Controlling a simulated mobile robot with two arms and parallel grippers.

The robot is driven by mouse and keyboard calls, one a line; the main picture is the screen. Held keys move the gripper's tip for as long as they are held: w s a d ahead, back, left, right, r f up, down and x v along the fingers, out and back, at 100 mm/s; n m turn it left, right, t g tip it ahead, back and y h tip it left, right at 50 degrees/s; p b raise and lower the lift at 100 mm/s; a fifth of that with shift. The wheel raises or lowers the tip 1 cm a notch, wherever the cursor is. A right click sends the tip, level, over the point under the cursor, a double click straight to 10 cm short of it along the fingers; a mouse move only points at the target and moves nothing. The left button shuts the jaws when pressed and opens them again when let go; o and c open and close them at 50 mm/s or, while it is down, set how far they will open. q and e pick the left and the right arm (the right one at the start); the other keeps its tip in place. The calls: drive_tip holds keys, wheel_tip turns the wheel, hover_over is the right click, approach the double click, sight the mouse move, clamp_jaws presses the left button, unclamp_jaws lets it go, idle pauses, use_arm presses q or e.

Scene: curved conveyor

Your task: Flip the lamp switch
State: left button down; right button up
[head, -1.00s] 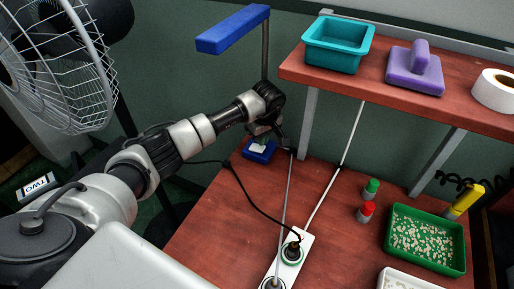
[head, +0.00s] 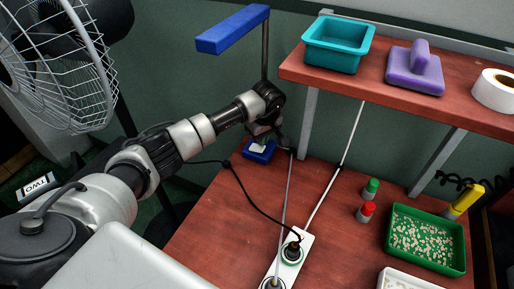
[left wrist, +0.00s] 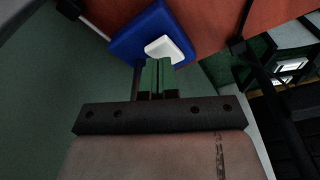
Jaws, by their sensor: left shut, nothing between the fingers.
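The lamp is blue, with a long bar-shaped head (head: 233,29) on a thin post and a blue base (head: 259,153) at the back left of the table. A white rocker switch (head: 257,148) sits on the base. In the left wrist view the white switch (left wrist: 171,49) lies on the blue base (left wrist: 139,32). My left gripper (head: 265,137) is just above the base in the head view. In the wrist view its green fingertips (left wrist: 157,62) are closed together, empty, at the near edge of the switch. I cannot tell if they touch it. My right gripper is not in view.
A shelf (head: 420,97) stands over the table, holding a teal bin, a purple block and a white roll. A power strip (head: 290,256) with cables lies on the red table (head: 210,235). A green tray (head: 462,262) and small bottles are right. A fan (head: 62,65) stands left.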

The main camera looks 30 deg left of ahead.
use_arm(q)
drive_tip(key=shift+f+b, duration=1)
drive_tip(key=shift+f, duration=0.25)
idle(0.5)
drive_tip(key=shift+r+p, duration=2.25)
drive_tip(key=shift+r, duration=1.35)
drive_tip(key=shift+s+f, duration=0.1)
